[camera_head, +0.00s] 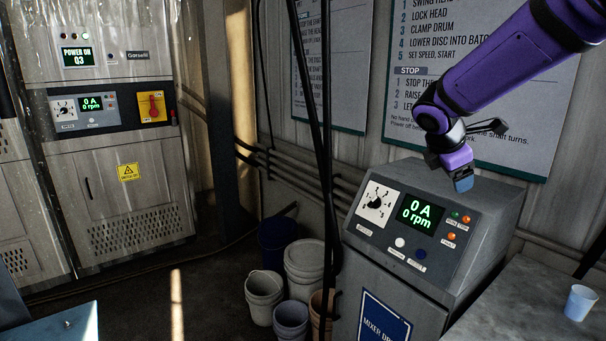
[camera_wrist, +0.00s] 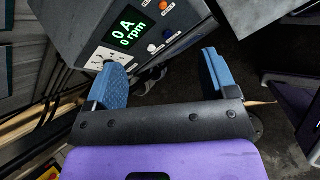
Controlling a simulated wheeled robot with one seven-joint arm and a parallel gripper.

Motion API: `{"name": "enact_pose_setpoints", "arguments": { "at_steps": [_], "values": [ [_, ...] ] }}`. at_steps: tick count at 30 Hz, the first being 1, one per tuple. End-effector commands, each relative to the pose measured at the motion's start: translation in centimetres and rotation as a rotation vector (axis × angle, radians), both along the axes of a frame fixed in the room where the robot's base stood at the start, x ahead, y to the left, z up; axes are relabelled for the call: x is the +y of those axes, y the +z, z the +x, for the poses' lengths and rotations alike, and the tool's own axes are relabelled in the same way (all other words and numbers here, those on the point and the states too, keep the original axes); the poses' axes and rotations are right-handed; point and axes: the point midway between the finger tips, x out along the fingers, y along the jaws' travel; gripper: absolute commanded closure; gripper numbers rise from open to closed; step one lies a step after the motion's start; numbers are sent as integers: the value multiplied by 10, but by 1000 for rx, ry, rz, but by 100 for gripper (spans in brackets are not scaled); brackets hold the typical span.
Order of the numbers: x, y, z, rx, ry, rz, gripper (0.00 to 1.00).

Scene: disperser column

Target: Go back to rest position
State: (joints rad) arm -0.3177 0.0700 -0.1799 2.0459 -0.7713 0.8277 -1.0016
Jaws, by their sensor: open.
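My gripper (camera_head: 462,183) hangs from my purple arm just above the top right of the mixer drive console in the head view. In the wrist view my gripper (camera_wrist: 165,80) has its two blue fingers wide apart with nothing between them. The console (camera_head: 459,197) has a green display (camera_head: 416,213) reading 0 A and 0 rpm, a white dial (camera_head: 376,202) on the left, and several small buttons and lamps. The console also shows ahead of the fingers in the wrist view (camera_wrist: 85,22). I cannot tell if the gripper touches the console.
A grey bench (camera_head: 530,300) with a light blue cup (camera_head: 580,302) stands at the lower right. Several buckets (camera_head: 304,262) stand left of the console. Dark cables (camera_head: 326,130) hang beside it. Instruction boards (camera_head: 480,80) are behind my arm. A cabinet (camera_head: 122,170) stands at the left.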

Motion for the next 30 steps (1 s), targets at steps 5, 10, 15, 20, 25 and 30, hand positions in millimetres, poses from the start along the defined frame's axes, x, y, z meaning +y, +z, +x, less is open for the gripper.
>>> {"name": "enact_pose_setpoints", "arguments": {
  "at_steps": [5, 10, 15, 20, 25, 30],
  "values": [
    [-10, 19, -52, -98, -211, 180, 21],
    [-13, 30, -101, -178, -412, 345, 21],
    [-13, 37, -149, -251, -609, 504, 21],
    [-9, 40, -192, -312, -797, 650, 21],
    [-2, 39, -237, -368, -993, 798, 21],
    [8, 33, -276, -412, -1180, 936, 21]
  ]
}}
